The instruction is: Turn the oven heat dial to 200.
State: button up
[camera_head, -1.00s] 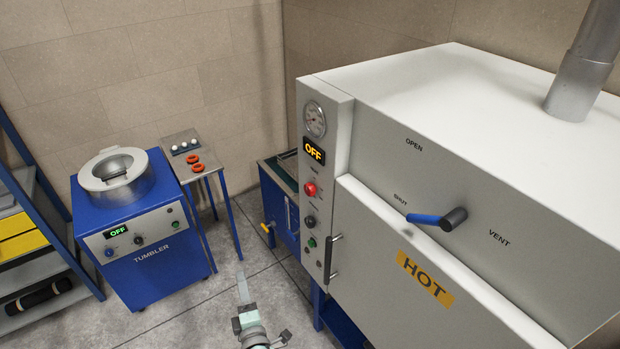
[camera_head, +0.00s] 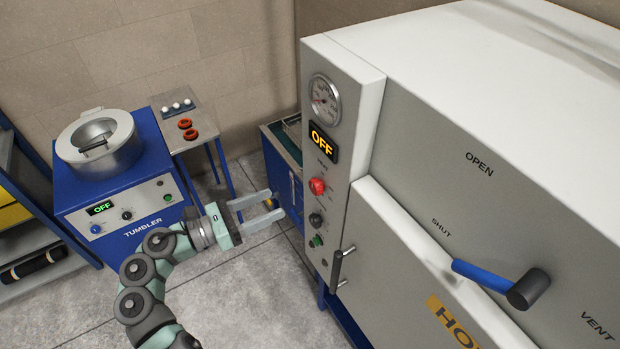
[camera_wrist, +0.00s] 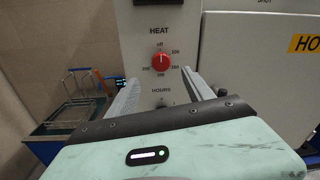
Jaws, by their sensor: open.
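The oven heat dial is a red knob (camera_head: 317,186) on the narrow control panel (camera_head: 340,168) at the oven's left side. In the wrist view the red dial (camera_wrist: 160,62) sits under the word HEAT, its white mark pointing up toward "off". In the wrist view the dial shows between and beyond the two fingers of my gripper (camera_wrist: 163,85).
Below the dial are a black HOURS knob (camera_head: 316,220), a green button (camera_head: 316,241) and the black door handle (camera_head: 342,268). The blue vent lever (camera_head: 485,276) sticks out of the oven front. The blue tumbler (camera_head: 120,195) stands left. A blue tank (camera_head: 285,165) stands behind my gripper.

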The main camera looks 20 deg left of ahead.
aim_at(312, 187)
jog(key=p+x, duration=0.1)
jog(key=x, duration=0.9)
jog(key=shift+w+d, duration=0.1)
jog(key=shift+d, duration=0.2)
jog(key=shift+c, duration=0.5)
grip_shut()
